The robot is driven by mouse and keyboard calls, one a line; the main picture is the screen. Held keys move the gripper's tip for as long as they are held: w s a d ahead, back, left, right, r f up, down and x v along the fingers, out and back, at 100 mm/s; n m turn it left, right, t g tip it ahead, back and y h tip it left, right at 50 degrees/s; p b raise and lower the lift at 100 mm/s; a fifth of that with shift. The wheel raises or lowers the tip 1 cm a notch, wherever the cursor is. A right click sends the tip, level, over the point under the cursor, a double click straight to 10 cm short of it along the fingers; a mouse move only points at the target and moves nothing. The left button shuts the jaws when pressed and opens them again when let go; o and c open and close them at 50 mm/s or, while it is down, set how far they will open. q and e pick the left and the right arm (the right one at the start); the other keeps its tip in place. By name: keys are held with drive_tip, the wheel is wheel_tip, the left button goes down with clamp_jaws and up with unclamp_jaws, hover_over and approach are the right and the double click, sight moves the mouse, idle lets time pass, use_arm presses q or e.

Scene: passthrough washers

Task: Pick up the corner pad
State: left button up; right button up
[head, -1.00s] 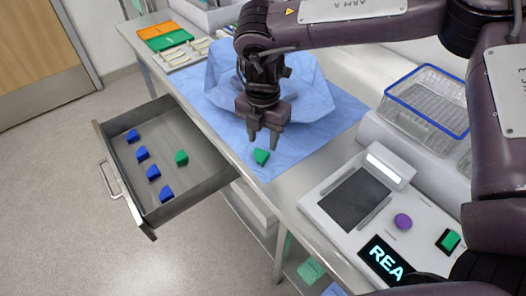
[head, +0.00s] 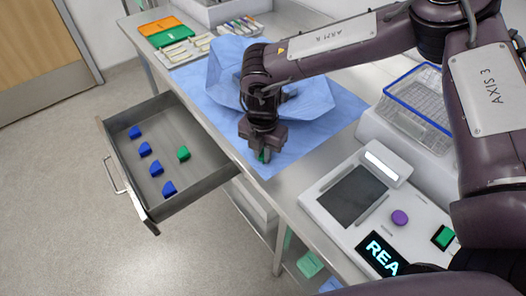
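A small green corner pad (head: 262,157) lies on the blue sheet near the front edge of the counter, mostly hidden by my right gripper (head: 262,155). The gripper points down with its fingertips at the pad. I cannot tell whether the fingers are closed on it. Another green pad (head: 183,153) lies in the open drawer with several blue pads (head: 157,168). A further green piece (head: 443,237) sits in a dark recess on the white device at right. My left gripper is not in view.
The open metal drawer (head: 205,181) juts out from the counter at left. A crumpled blue wrap (head: 227,75) lies behind my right gripper. The white device (head: 325,215) with a purple button (head: 399,217) and a blue-rimmed wire basket (head: 420,100) stand at right.

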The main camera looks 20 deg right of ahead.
clamp_jaws()
